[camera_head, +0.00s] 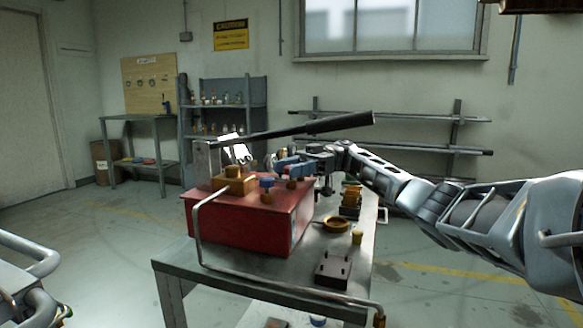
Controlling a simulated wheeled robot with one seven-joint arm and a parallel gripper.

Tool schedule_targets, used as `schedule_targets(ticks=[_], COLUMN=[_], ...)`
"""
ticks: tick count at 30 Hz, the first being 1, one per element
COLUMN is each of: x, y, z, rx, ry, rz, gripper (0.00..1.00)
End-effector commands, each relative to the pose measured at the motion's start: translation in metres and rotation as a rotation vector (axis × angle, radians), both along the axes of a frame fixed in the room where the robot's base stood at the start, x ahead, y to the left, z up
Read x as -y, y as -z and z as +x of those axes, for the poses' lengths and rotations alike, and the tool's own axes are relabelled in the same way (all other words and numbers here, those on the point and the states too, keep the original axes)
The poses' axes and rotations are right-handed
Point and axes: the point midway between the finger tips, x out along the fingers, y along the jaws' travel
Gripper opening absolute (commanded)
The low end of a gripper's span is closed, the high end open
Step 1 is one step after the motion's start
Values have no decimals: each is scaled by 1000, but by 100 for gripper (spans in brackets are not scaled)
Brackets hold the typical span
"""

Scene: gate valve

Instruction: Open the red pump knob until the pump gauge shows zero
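The red pump (240,222) stands on a metal table, with a long black-handled lever (325,125) above it. A brass block (235,181) and a blue-topped fitting (267,183) sit on its top. Small red parts show below the blue pieces; I cannot tell which is the red knob. A bright, tilted, pale part (235,150) behind the brass block may be the gauge; no reading is legible. My arm reaches in from the right, and my gripper (291,166) is over the pump's right rear top, close to the fittings. Its fingers are too small and overlapped to judge their opening.
The metal table (255,308) also holds a brass ring (335,224), a small brass cup (357,238), a dark block with pins (333,269) and stacked brass parts (351,198). A bent metal pipe (228,268) runs along the pump's front. Shelves stand behind.

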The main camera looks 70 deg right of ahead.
Motion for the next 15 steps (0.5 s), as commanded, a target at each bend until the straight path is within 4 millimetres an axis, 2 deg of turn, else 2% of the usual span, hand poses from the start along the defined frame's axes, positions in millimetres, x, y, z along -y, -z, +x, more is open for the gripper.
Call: schedule_targets(ticks=[1, 5, 15], x=[0, 0, 5], y=[0, -1, -2], z=[0, 0, -1], rx=[0, 3, 4], ry=[1, 1, 3], rz=[1, 1, 1], gripper=[53, 64, 64])
